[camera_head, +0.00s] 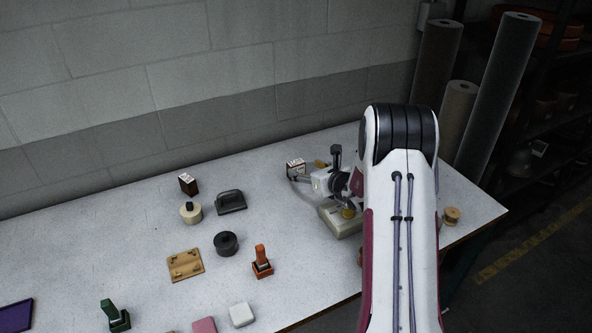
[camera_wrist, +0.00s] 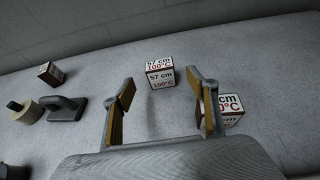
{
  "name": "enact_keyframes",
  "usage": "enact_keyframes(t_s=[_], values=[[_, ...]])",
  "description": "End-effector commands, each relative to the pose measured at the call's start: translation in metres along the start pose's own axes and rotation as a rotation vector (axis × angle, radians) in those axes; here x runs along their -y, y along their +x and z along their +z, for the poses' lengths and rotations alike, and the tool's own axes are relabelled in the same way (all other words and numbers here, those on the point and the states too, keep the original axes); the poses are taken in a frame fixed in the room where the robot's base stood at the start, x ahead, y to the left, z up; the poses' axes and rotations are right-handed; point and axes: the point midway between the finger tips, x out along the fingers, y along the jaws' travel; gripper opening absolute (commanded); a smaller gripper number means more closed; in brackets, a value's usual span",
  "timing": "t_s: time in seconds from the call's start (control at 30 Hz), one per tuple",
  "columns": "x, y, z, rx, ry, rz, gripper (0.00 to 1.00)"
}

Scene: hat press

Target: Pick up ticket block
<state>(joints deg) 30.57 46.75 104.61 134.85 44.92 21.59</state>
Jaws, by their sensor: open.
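A white-and-brown ticket block (camera_wrist: 160,74) printed "57 cm 100°C" stands on the table, just ahead of my gripper (camera_wrist: 162,92) and between the lines of its fingers in the wrist view. The block also shows in the head view (camera_head: 295,166), near the back of the table. A similar printed block (camera_wrist: 232,106) stands to the right, partly hidden by my right finger. Another printed block (camera_head: 188,184) with dark sides is farther left, and it shows in the wrist view (camera_wrist: 51,73). My gripper is open with nothing between its fingers.
A dark-handled iron (camera_head: 231,202), a cream round piece (camera_head: 191,213) and a black round piece (camera_head: 226,243) lie left of my gripper. A pale device (camera_head: 343,221) stands below my wrist. A wall runs behind the table (camera_head: 90,235); the surface around the centre block is clear.

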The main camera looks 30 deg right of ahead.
Motion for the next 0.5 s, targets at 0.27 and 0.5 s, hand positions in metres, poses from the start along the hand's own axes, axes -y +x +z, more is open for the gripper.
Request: enact_keyframes(t_s=[0.27, 0.5], values=[[-0.001, 0.019, 0.0, 0.0, 0.0, 0.002, 0.58], [0.0, 0.022, 0.0, 0.0, 0.0, 0.001, 0.58]])
